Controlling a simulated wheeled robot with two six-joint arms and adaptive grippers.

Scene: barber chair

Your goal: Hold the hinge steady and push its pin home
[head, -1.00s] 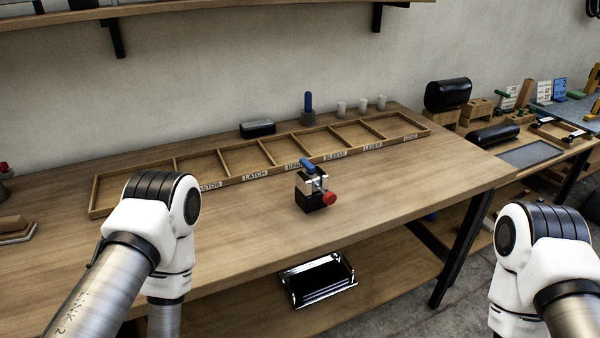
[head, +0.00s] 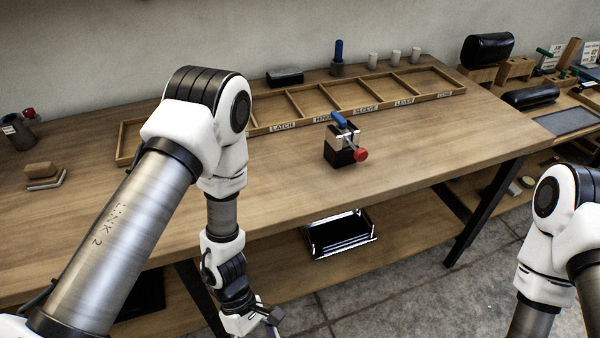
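A small black block (head: 342,157) stands on the workbench right of centre. It looks like a fixture, with a red knob (head: 361,155) on its right side. Pale metal jaws or plates, apparently with the hinge (head: 347,137) between them, sit on top. A blue piece (head: 340,119), perhaps the pin's handle, sticks up there at a tilt. Details are too small to tell how far the pin is in. My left gripper (head: 268,318) is only partly in view, low in front of the bench and well away from the fixture. My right gripper is out of view.
A long wooden tray (head: 345,116) with labelled compartments lies behind the fixture. A blue-handled tool (head: 338,58), a black case (head: 285,77) and white cups (head: 396,57) stand at the back. A shiny tray (head: 340,235) is on the lower shelf. The bench right of the fixture is clear.

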